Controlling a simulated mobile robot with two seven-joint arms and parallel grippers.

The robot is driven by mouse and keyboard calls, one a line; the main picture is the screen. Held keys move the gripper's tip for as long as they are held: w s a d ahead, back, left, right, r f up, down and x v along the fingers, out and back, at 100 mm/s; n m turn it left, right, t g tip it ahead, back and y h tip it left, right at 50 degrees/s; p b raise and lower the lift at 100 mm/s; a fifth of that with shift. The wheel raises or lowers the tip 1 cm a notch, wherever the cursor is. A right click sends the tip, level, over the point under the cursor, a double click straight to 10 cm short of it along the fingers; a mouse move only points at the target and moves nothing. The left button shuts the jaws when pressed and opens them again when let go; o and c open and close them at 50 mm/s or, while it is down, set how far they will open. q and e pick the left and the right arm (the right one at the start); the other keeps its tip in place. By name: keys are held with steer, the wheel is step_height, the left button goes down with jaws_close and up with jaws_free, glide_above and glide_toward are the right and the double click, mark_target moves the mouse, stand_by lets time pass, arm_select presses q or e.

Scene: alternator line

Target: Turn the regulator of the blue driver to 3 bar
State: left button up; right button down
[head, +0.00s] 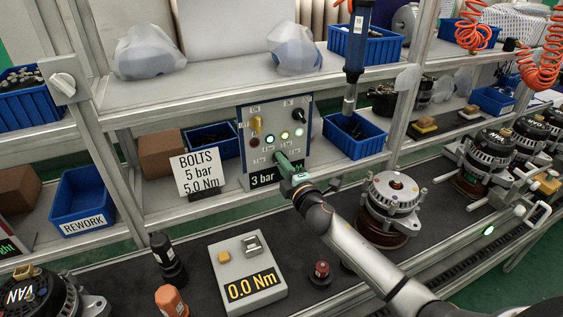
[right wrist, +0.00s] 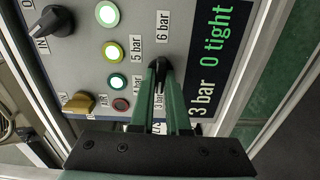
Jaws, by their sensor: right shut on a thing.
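The control panel (head: 284,110) stands upright at the shelf. It has a yellow knob, a black knob (right wrist: 57,20), lit round lamps and bar labels. The blue driver (head: 355,40) hangs upright right of the panel. My right gripper (head: 284,160) reaches the panel's lower part. In the right wrist view its green fingers (right wrist: 160,85) are shut on the dark regulator knob (right wrist: 157,64), among the labels 3 to 6 bar. The fingers hide most of the knob, and I cannot read its pointer. The display (right wrist: 208,65) reads "3 bar 0 tight". My left gripper is not in view.
A card (head: 199,173) reading "BOLTS 5 bar 5.0 Nm" stands left of the panel. A grey tester (head: 247,270) showing 0.0 Nm sits on the bench. An alternator (head: 393,195) stands right of my right arm. Blue bins (head: 355,140) sit on the shelves.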

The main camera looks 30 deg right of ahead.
steer(key=shift+n, duration=0.4)
steer(key=c, duration=0.9)
jaws_free()
steer(key=shift+s, duration=0.1)
steer(key=s, duration=1.2)
steer(key=shift+s+a+b, duration=0.15)
steer(key=shift+a+b, duration=0.15)
steer(key=shift+a, duration=0.1)
